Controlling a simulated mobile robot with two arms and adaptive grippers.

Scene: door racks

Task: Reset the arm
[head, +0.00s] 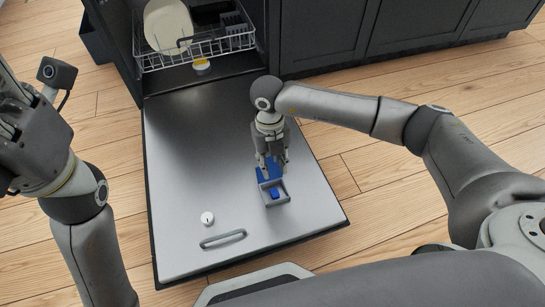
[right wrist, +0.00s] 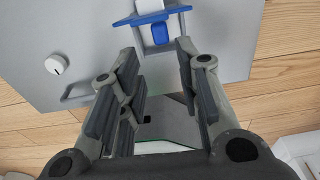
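My right gripper (head: 271,160) hangs over the open dishwasher door (head: 185,165), just above a small grey tray (head: 283,198) with blue parts. In the right wrist view my right gripper (right wrist: 157,85) is open, its two fingers wide apart with nothing between them. A small blue block (right wrist: 160,33) sits in the tray, beyond the fingertips, below a wider blue piece (right wrist: 150,18). My left arm is raised at the left edge of the head view. Its gripper is cut off or hidden there, so its fingers cannot be made out.
A white knob (head: 207,218) and a grey handle (head: 223,238) sit on the door. Behind it, the dishwasher rack (head: 195,47) holds a pale plate (head: 167,24). Dark cabinets (head: 330,35) stand at the back right. Wooden floor lies free around the door.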

